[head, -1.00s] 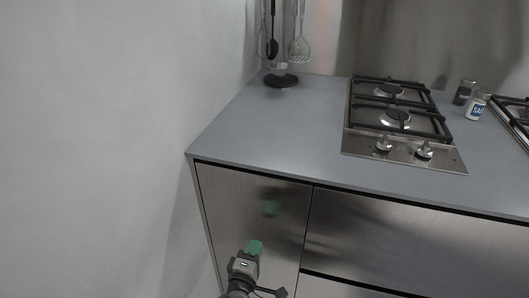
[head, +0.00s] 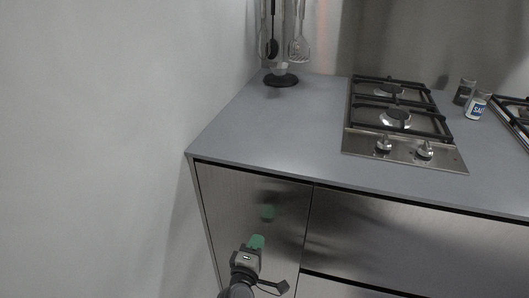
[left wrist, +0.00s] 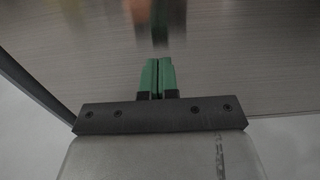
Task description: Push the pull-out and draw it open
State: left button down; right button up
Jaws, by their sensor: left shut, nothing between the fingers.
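The pull-out (head: 230,198) is the narrow, handleless steel front at the left end of the counter, and it looks closed. It also fills much of the left wrist view (left wrist: 240,60). My left gripper (head: 256,242), with green fingertips, is in front of this panel. Its fingers are shut with nothing between them in the left wrist view (left wrist: 158,78). A green reflection of the fingertips shows on the panel just above them, with a small gap between. My right gripper is not in view.
A grey countertop (head: 265,135) lies above the panel, with a gas hob (head: 400,120) on it. A wide steel drawer front (head: 410,240) adjoins on the right. A utensil stand (head: 281,80) is at the back left. A plain wall (head: 90,130) stands close on the left.

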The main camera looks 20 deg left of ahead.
pick_arm(q)
jog(key=shift+w, duration=0.45)
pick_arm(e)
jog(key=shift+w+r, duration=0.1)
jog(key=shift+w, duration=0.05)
pick_arm(q)
jog(key=shift+w, duration=0.4)
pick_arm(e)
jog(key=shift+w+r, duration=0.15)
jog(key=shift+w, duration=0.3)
pick_arm(q)
jog(key=shift+w, duration=0.15)
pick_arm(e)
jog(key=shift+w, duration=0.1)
pick_arm(q)
jog(key=shift+w+b, duration=0.3)
jog(key=shift+w, duration=0.1)
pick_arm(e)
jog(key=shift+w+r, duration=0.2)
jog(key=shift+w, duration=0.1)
